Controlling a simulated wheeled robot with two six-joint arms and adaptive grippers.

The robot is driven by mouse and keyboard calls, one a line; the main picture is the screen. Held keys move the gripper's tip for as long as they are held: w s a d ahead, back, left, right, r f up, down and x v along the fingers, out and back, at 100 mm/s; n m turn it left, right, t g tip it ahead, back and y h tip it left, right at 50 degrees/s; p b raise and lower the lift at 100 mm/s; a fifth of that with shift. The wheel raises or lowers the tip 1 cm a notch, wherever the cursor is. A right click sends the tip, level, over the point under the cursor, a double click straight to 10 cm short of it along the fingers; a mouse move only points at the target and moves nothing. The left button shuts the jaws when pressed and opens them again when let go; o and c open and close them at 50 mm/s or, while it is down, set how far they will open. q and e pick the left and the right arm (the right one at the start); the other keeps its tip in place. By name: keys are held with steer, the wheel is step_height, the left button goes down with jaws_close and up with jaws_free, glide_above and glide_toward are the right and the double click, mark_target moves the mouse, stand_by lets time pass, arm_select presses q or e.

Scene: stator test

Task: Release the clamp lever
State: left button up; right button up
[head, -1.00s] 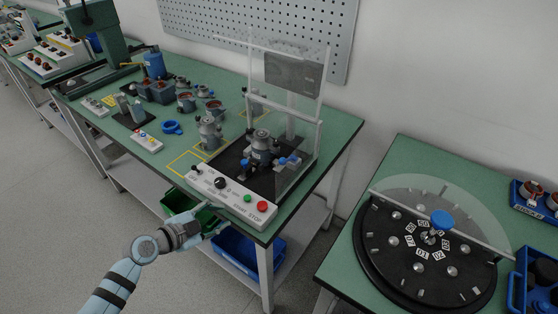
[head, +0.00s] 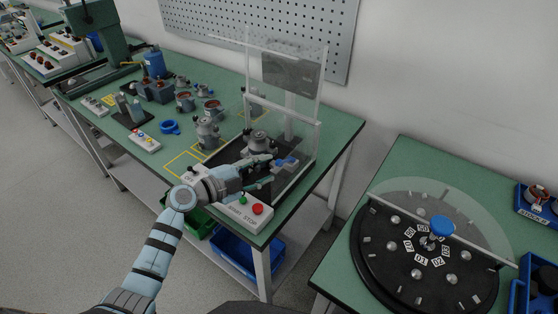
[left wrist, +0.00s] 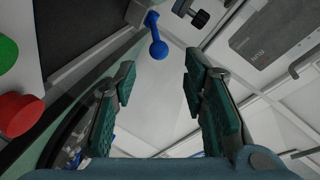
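A blue lever with a ball end (left wrist: 158,47) shows at the top of the left wrist view, ahead of and between the fingers; I take it as the clamp lever. In the head view a blue handle (head: 288,162) is at the right of the test fixture, just beyond my left gripper (head: 271,170). The left gripper's green-padded fingers (left wrist: 160,78) are apart with nothing between them. A grey stator unit (head: 259,142) stands in the fixture, its lower part hidden by the hand. My right gripper is not in view.
The control box (head: 228,210) with green and red buttons lies below the hand. A clear guard (head: 304,90) stands raised around the fixture. Motor parts (head: 207,130) stand to the left. A round indexing table (head: 385,262) is on the right bench.

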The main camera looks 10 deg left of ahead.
mark_target(279, 162)
arm_select(q)
steer(key=x, duration=0.6)
steer(key=shift+w+a+f, duration=0.15)
steer(key=shift+w+f, duration=0.15)
steer(key=shift+w, duration=0.05)
steer(key=shift+r, duration=0.1)
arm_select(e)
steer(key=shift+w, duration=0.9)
arm_select(q)
steer(key=shift+s, duration=0.1)
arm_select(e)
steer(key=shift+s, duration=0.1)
arm_select(q)
jaws_close()
